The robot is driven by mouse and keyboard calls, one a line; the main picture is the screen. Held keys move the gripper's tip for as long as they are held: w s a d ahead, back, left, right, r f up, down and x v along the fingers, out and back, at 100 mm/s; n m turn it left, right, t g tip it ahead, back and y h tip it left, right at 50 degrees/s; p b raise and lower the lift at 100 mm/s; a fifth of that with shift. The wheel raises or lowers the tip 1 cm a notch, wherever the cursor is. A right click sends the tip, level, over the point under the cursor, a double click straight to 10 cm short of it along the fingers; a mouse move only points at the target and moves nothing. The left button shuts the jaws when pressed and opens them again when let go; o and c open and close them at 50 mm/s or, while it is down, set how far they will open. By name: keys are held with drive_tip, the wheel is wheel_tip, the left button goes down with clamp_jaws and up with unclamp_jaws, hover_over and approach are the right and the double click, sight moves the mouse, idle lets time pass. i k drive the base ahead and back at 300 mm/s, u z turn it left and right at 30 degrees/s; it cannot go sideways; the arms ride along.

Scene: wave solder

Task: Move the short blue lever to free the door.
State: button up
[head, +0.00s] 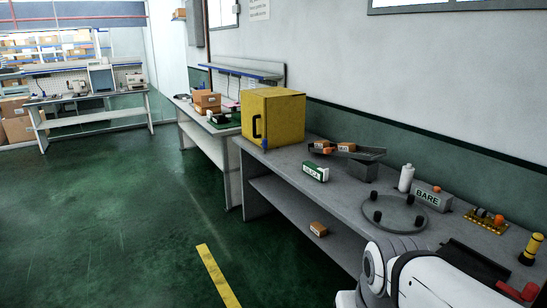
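A yellow cabinet (272,115) stands on the far end of the long grey workbench. Its front face carries a black upright handle (257,126), and the door looks shut. A small blue piece, which looks like the short lever (265,144), sits low at the front corner of the cabinet. It is too small to tell which way it points. My gripper is out of view; only white links of my arm show at the bottom right, well apart from the cabinet.
The bench (290,177) also holds a green-and-white box (316,171), a ring fixture with black posts (393,212), a white bottle (406,178) and a block marked BARE (432,196). A carton (318,229) lies on the lower shelf. The green floor (130,220) left of the bench is clear.

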sight(264, 145)
drive_tip(key=u, duration=0.15)
drive_tip(key=i, duration=1.75)
drive_tip(key=u, duration=0.5)
drive_tip(key=i, duration=2.05)
drive_tip(key=u, duration=0.25)
